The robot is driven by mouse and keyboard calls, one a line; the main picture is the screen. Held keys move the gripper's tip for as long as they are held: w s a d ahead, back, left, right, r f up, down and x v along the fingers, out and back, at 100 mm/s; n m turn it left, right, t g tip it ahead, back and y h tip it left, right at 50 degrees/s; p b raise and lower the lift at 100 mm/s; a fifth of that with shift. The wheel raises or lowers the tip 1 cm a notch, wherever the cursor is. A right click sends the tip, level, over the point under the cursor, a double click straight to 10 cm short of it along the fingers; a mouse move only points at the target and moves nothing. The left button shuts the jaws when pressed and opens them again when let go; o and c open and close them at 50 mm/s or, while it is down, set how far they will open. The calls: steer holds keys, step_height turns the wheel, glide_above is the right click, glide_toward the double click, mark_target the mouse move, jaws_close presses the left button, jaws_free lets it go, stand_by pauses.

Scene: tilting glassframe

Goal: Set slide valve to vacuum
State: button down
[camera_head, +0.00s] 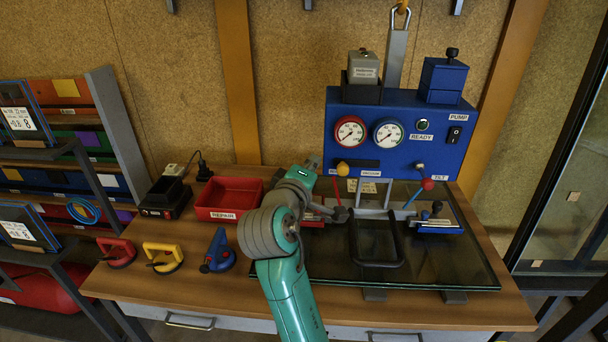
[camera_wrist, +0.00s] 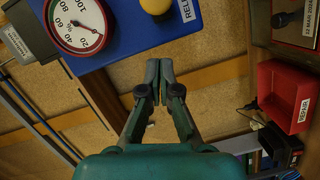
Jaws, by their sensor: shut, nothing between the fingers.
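The blue control panel (camera_head: 400,115) stands at the back of the bench. The slide valve's yellow ball knob (camera_head: 343,169) is at the left end of a dark slot low on the panel, with a label below the slot that reads vacuum (camera_head: 370,173). In the wrist view the yellow knob (camera_wrist: 156,5) is at the top edge beside a release label (camera_wrist: 187,9). My gripper (camera_head: 315,161) is just left of the panel's lower left corner, apart from the knob. Its fingertips (camera_wrist: 159,64) are shut and empty.
A red-knobbed lever (camera_head: 428,184) is right of the slot. A glass pane (camera_head: 445,265) with a black handle (camera_head: 375,264) lies in front. A red repair bin (camera_head: 230,195) and several suction lifters, one yellow (camera_head: 163,257), are at left.

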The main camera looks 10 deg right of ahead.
steer(key=shift+s+d+f, duration=0.2)
steer(key=shift+s+d, duration=0.05)
steer(key=shift+d, duration=0.3)
steer(key=shift+s+d+f, duration=0.2)
steer(key=shift+d, duration=0.35)
steer(key=shift+s+d+f, duration=0.2)
steer(key=shift+s+d, duration=0.05)
steer(key=shift+d, duration=0.3)
glide_toward(365, 161)
steer(key=x, duration=0.4)
steer(key=shift+w+d, duration=0.15)
steer(key=shift+w, duration=0.1)
